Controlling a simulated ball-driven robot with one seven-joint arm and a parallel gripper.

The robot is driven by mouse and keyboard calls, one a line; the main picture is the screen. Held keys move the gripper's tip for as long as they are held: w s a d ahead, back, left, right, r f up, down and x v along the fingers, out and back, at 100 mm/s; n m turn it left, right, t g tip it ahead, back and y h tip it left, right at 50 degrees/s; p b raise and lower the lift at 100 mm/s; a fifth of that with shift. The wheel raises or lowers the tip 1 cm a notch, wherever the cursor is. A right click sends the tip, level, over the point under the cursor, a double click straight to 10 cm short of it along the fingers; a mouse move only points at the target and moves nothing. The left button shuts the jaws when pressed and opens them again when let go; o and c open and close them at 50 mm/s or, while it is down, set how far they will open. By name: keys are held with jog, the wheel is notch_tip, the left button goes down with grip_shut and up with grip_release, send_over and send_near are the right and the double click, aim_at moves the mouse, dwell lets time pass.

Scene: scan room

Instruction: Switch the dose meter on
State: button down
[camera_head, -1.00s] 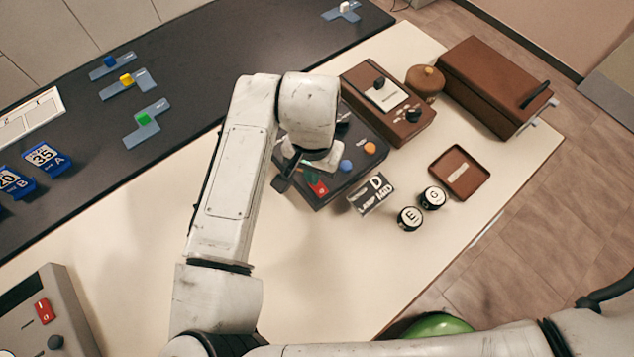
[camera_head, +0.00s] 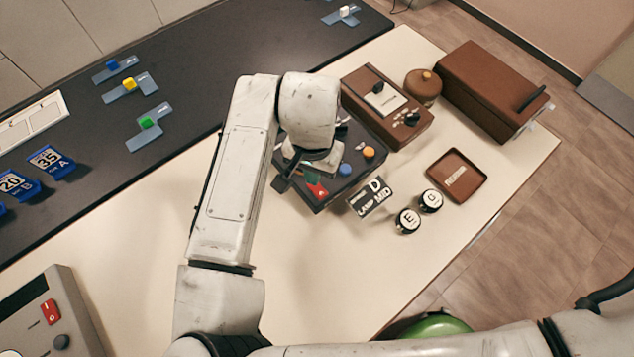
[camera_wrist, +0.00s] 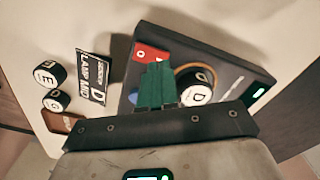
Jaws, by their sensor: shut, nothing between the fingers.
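No label that I can read says dose meter. A black box (camera_head: 341,184) lies under my gripper, with a red rocker switch (camera_head: 316,190), a blue button and an orange button. In the wrist view the red switch (camera_wrist: 149,55) sits near the box's corner, and a round D piece (camera_wrist: 195,88) sits on the box. My gripper's green fingers (camera_wrist: 157,86) are shut and empty above the box, close to the red switch; contact cannot be told. A grey device (camera_head: 55,318) at the lower left also has a red switch (camera_head: 51,311).
A D LAMP MID sign (camera_head: 371,199) and round E (camera_head: 407,221) and G (camera_head: 430,201) pieces stand beside the black box. A brown device (camera_head: 410,128), brown case (camera_head: 480,90) and brown tray (camera_head: 470,185) are to the right. The pale table is clear at lower centre.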

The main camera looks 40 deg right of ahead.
jog(key=shift+r+p, duration=1.85)
jog(key=shift+r, duration=0.6)
